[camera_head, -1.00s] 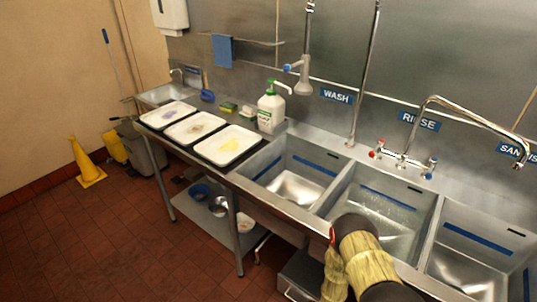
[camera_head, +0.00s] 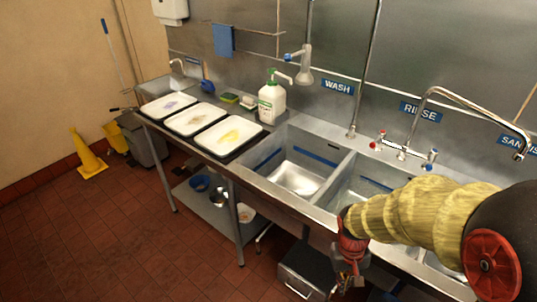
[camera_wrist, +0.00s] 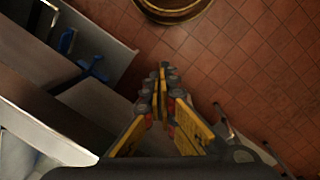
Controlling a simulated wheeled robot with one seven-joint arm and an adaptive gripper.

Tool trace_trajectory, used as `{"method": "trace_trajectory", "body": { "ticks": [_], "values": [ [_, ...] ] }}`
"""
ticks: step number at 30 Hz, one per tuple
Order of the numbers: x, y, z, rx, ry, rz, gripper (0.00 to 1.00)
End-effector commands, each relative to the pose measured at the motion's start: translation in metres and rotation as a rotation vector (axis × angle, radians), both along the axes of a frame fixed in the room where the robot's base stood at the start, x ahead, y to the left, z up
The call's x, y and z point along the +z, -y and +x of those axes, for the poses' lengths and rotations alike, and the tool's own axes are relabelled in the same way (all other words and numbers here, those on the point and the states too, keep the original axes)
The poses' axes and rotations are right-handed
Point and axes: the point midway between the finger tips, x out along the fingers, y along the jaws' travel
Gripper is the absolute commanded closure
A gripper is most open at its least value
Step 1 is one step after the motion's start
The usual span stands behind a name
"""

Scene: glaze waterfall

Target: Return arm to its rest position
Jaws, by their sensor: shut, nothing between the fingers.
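My arm, in a yellow sleeve, reaches in from the right in the head view, in front of the sinks. My gripper (camera_head: 350,284) hangs down at its end, past the sink counter's front edge, in front of the rinse and wash basins. In the wrist view my gripper (camera_wrist: 162,76) has its yellow and black fingers together, with nothing between them. Red floor tiles (camera_wrist: 235,75) lie below the fingers. The fingertips are small and partly unclear in the head view.
The wash basin (camera_head: 293,176) and steel counter edge (camera_head: 290,207) are close to my arm. Three trays (camera_head: 226,137) and a pump bottle (camera_head: 271,100) stand on the counter.

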Motion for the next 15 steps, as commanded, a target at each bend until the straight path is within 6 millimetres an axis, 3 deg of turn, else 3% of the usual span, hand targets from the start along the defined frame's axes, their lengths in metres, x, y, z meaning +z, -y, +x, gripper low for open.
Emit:
{"method": "trace_trajectory", "body": {
  "ticks": [1,3,10,15],
  "values": [
    [0.023,-0.002,-0.007,0.004,0.022,0.007,1.00],
    [0.050,-0.006,-0.020,0.008,0.043,0.018,1.00],
    [0.126,-0.017,-0.056,0.000,0.175,0.053,1.00],
    [0.176,-0.023,-0.068,-0.006,0.348,0.071,1.00]
  ]
}}
